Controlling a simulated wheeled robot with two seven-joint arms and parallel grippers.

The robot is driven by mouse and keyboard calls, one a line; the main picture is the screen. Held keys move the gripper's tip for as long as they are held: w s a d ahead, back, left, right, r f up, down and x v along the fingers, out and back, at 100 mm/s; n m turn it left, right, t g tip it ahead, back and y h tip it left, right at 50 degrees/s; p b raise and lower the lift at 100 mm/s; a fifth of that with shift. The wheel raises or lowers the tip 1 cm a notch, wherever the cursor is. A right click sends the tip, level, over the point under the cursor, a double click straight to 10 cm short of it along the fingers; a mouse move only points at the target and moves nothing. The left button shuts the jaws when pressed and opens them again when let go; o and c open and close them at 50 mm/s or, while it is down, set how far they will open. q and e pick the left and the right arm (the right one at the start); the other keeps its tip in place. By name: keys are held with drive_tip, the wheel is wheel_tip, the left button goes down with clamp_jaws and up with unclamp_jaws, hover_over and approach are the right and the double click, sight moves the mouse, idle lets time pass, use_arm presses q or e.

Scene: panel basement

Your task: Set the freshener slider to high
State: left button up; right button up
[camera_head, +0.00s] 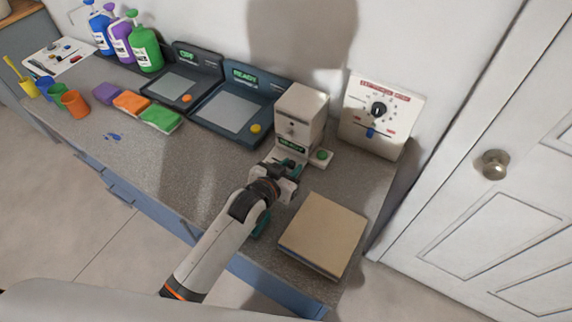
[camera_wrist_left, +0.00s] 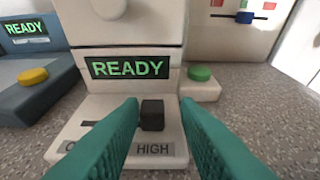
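The freshener (camera_head: 302,112) is a white box-shaped unit on the counter, with a lit READY display (camera_wrist_left: 127,67). Its low front base (camera_wrist_left: 60,148) carries a black slider knob (camera_wrist_left: 152,115). A dark slot shows left of the knob. The knob stands above the HIGH label, at the right; the left label is mostly hidden by a finger. My left gripper (camera_head: 287,169) is at the base. In the left wrist view its teal fingers are apart, one on each side of the knob; contact cannot be told. My right gripper is not in view.
A green button (camera_wrist_left: 200,73) sits right of the freshener. A white panel (camera_head: 403,100) with a dial and blue slider stands behind right. A tan-topped block (camera_head: 322,233) lies near the front edge. Dark consoles (camera_head: 235,110) stand left. The front-middle counter is clear.

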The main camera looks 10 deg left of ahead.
use_arm(q)
drive_tip(key=shift+o, duration=0.6)
drive_tip(key=shift+d, duration=0.1)
drive_tip(key=shift+s+a+r, duration=0.1)
drive_tip(key=shift+s+a, duration=0.1)
drive_tip(key=shift+a, duration=0.05)
drive_tip(key=b+v, duration=0.1)
drive_tip(key=v, duration=1)
drive_tip(key=shift+s, duration=0.2)
drive_tip(key=shift+s, duration=0.1)
